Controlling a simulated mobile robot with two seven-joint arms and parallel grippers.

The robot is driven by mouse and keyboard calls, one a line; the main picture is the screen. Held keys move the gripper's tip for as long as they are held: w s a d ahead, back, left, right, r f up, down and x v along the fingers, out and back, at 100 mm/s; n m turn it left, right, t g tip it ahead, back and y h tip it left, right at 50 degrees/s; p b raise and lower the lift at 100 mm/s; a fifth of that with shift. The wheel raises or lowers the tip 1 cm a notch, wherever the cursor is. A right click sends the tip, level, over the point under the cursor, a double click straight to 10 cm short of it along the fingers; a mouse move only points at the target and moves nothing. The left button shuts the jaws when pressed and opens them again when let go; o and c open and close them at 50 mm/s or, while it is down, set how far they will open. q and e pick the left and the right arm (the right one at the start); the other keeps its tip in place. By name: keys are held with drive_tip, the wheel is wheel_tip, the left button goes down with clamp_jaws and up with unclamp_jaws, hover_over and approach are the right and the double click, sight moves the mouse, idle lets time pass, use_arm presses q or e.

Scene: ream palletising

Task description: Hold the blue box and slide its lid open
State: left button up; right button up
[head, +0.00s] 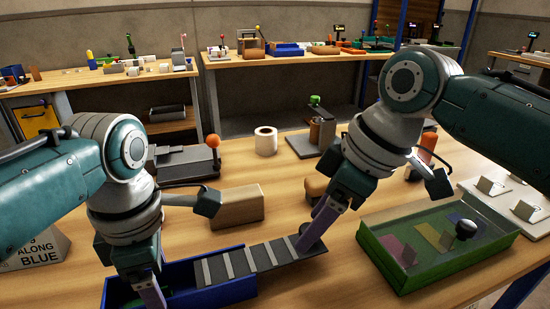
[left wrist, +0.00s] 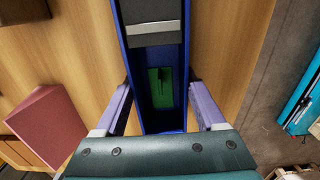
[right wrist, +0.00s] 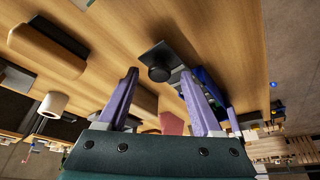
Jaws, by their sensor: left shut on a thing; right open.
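The blue box (head: 222,292) lies at the front of the table. My left gripper (left wrist: 161,90) is shut across its width, one finger along each outer side wall. The dark lid with grey stripes (head: 240,262) sticks far out of the box's right end, leaving the left part uncovered. A green piece (left wrist: 162,96) lies inside. The lid's dark round knob (right wrist: 159,68) is near the lid's outer end. My right gripper (right wrist: 159,77) is open, its fingertips either side of the knob; I cannot tell whether they touch it. In the head view its fingers partly hide the knob.
A green case with a clear top and black knob (head: 395,268) stands to the right. A wooden block (head: 238,207) lies just behind the lid. A white roll (head: 265,141) and a device with an orange ball (head: 185,165) stand farther back. A lettered sign (head: 38,252) is at left.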

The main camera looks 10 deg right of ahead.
drive_tip(key=v, duration=1.1)
drive_tip(key=shift+d+r, duration=0.15)
drive_tip(key=shift+r, duration=0.15)
drive_tip(key=shift+s, duration=0.1)
use_arm(q)
drive_tip(key=o, duration=1.5)
